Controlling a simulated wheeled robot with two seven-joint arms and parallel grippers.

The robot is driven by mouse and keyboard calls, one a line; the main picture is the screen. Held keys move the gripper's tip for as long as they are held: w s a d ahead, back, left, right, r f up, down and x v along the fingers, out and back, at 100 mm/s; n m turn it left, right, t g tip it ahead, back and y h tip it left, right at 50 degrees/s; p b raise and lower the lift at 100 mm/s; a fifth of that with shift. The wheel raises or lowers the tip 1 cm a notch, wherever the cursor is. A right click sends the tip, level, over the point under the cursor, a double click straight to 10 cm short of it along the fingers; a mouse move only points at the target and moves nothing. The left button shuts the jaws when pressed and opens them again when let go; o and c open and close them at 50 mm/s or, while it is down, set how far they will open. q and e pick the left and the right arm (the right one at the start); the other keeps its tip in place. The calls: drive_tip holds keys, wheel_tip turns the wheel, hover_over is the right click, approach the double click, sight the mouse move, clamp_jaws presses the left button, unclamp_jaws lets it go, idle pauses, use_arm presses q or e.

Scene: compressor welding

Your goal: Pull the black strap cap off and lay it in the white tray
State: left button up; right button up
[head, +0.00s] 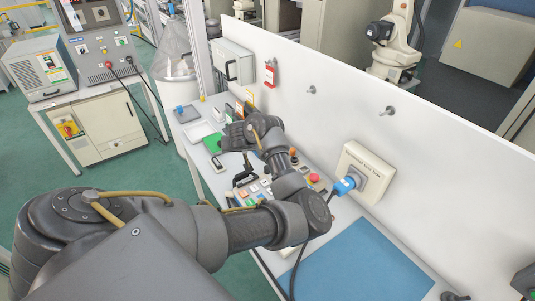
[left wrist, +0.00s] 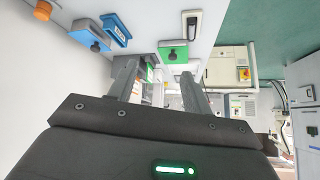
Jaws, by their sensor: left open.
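My left gripper (head: 232,128) reaches over the far part of the workbench, and its open fingers also show in the left wrist view (left wrist: 160,72). No object is clearly held between them. A pale, shallow white tray (head: 198,131) lies on the bench just left of the gripper, beside a green item (head: 212,143). I cannot pick out the black strap cap with certainty; the hand and arm cover part of the bench. A green block with a black knob (left wrist: 173,56) is beyond the fingertips in the wrist view. My right gripper is not in view.
A white wall panel with hooks (head: 389,111) borders the bench. A socket box (head: 352,160) with a blue plug (head: 345,186) and black cable is near my forearm. A button panel (head: 262,190) lies under the arm. The blue mat (head: 365,265) is clear.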

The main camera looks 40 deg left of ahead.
use_arm(q)
drive_tip(key=w+d+m+g+h, duration=0.15)
drive_tip(key=w+d+h, duration=0.25)
drive_tip(key=d, duration=0.7)
drive_tip(key=shift+t, duration=0.25)
drive_tip(key=b+x, duration=0.1)
drive_tip(key=x, duration=0.1)
drive_tip(key=b+x, duration=0.1)
drive_tip(key=x, duration=0.2)
drive_tip(key=b+x, duration=0.1)
drive_tip(key=x, duration=0.2)
drive_tip(key=shift+s+a+f, duration=0.1)
drive_tip(key=shift+a, duration=0.25)
drive_tip(key=shift+b+x, duration=0.35)
drive_tip(key=shift+x, duration=0.65)
clamp_jaws()
drive_tip(key=shift+r+p, duration=2.25)
drive_tip(key=shift+p, duration=0.75)
